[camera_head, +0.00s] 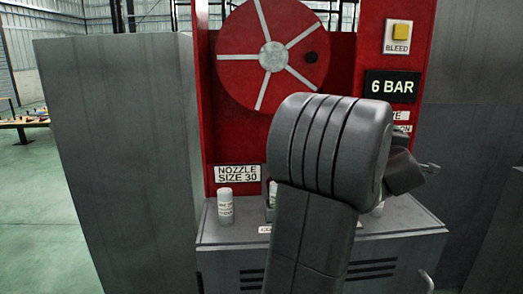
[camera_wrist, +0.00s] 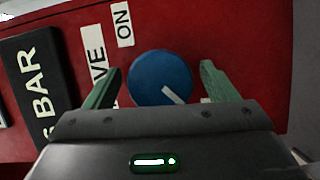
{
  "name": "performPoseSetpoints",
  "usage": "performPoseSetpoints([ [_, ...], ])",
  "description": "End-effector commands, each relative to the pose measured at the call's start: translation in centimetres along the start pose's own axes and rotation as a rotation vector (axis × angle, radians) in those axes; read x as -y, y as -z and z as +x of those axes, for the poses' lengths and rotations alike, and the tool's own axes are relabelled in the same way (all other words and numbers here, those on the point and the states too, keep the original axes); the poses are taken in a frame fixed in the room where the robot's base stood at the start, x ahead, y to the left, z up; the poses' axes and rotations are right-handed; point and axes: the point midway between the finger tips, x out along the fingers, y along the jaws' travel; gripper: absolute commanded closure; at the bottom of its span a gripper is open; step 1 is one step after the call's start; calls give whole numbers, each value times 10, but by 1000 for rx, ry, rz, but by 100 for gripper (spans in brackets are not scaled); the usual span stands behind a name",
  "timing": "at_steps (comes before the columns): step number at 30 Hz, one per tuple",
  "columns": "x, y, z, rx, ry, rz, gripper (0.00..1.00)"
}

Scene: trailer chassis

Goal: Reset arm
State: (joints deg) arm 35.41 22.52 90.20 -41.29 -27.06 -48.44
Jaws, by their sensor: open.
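My gripper (camera_wrist: 160,69) shows in the wrist view with two green fingers spread open. A round blue knob (camera_wrist: 156,76) on the red panel sits between the fingers, with a visible gap on each side. Its white pointer line slants to the lower right in that view. In the head view my dark arm stands in front of the red panel (camera_head: 345,70), and it hides the knob and most of the gripper. I cannot tell how deep the fingers reach around the knob.
A yellow BLEED button (camera_head: 400,33) and a 6 BAR display (camera_head: 392,87) are on the panel. A red reel disc (camera_head: 290,85) is behind my arm. A grey can (camera_head: 225,207) stands on the cabinet ledge (camera_head: 222,233). Open floor (camera_head: 35,210) lies at left.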

Motion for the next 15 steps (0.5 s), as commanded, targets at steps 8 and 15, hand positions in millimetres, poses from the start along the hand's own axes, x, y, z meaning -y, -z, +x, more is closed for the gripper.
performPoseSetpoints([
  [8, 6, 0, 0, 0, -51, -120, 21],
  [15, 5, -1, 0, 1, -99, -236, 21],
])
